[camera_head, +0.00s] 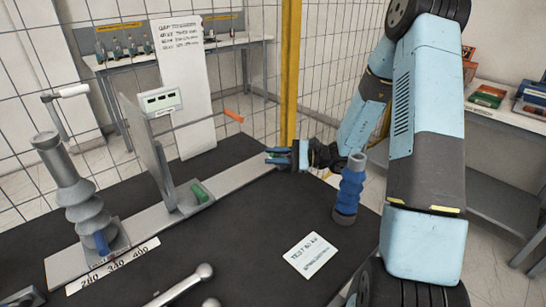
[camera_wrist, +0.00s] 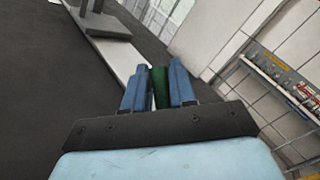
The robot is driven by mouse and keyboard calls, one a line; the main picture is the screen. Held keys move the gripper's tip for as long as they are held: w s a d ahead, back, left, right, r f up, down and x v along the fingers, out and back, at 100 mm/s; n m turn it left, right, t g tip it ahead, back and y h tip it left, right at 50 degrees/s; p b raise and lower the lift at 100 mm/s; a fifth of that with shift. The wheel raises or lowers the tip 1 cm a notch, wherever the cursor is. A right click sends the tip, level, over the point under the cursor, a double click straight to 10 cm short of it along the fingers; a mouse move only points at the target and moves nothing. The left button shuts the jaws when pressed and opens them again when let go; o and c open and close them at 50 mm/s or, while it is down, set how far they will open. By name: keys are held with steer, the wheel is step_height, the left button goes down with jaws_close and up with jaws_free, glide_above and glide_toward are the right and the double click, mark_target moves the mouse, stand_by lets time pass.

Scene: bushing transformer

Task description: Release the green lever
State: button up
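My gripper (camera_head: 280,156) is low over the far right end of the grey rail (camera_head: 240,178). In the wrist view, its two blue fingers (camera_wrist: 159,90) stand close together on either side of a green piece (camera_wrist: 161,88), which looks like a green lever. The green piece is close against the right finger; whether both fingers press on it cannot be told. In the head view it is mostly hidden by the fingers. Another green lever (camera_head: 200,193) sits on the foot of the upright grey plate (camera_head: 150,150) on the rail, apart from my gripper.
A grey ribbed bushing (camera_head: 78,195) with a blue lever stands at the left end of the rail. A blue ribbed bushing (camera_head: 350,188) stands right of my gripper on the dark table (camera_head: 240,250). A white label card (camera_head: 313,254) lies in front. A yellow post (camera_head: 290,70) and mesh fence rise behind.

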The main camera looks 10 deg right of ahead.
jaws_close()
